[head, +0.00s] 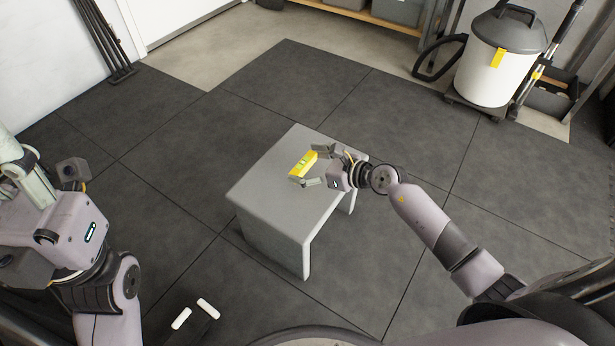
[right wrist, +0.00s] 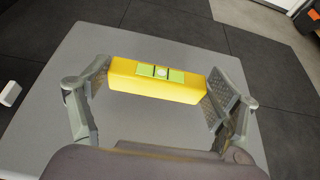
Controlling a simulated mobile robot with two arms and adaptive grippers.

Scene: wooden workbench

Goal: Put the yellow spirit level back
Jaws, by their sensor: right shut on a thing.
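The yellow spirit level (head: 303,164) is at a small grey table (head: 268,200) in the head view. Its green vial window shows in the right wrist view, where the level (right wrist: 125,78) spans between the fingers over the grey tabletop (right wrist: 60,125). My right gripper (head: 314,166) is shut on the level, one finger at each end. I cannot tell whether the level touches the tabletop or hangs just above it. My left gripper (head: 72,176) is at the left edge of the head view, away from the table; its fingers do not show clearly.
The tabletop around the level is clear. Dark floor tiles (head: 150,130) surround the table. Two small white pieces (head: 208,308) lie at the lower left. A white vacuum cleaner (head: 490,75) stands at the back right, near a low shelf (head: 355,12).

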